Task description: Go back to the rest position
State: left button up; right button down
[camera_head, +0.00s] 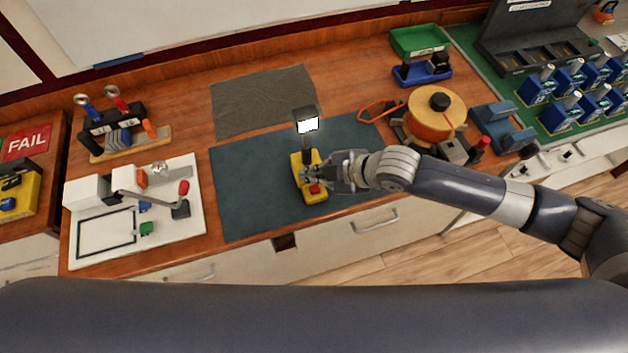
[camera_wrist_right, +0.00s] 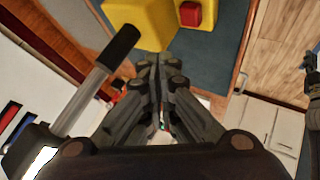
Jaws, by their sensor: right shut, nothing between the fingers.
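My right gripper (camera_head: 328,174) is shut and empty. In the head view it is at the right side of a yellow device (camera_head: 312,193) with a red button (camera_head: 314,189) and a dark post that carries a lit white lamp (camera_head: 307,125). In the right wrist view the shut fingers (camera_wrist_right: 153,62) point toward the yellow body (camera_wrist_right: 140,18), with the red button (camera_wrist_right: 190,13) to their right. Whether the fingers touch the device I cannot tell. My left gripper is not in view.
The device stands on a dark teal mat (camera_head: 240,195) on the wooden bench. A white board (camera_head: 190,225) with parts and a tool rack (camera_head: 125,135) are at left. An orange reel (camera_head: 437,125) and rows of blue breakers (camera_head: 560,112) are at right. A grey mat (camera_head: 262,100) lies bare behind.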

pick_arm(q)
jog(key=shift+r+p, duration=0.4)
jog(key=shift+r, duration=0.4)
pick_arm(e)
jog(key=shift+r, duration=0.8)
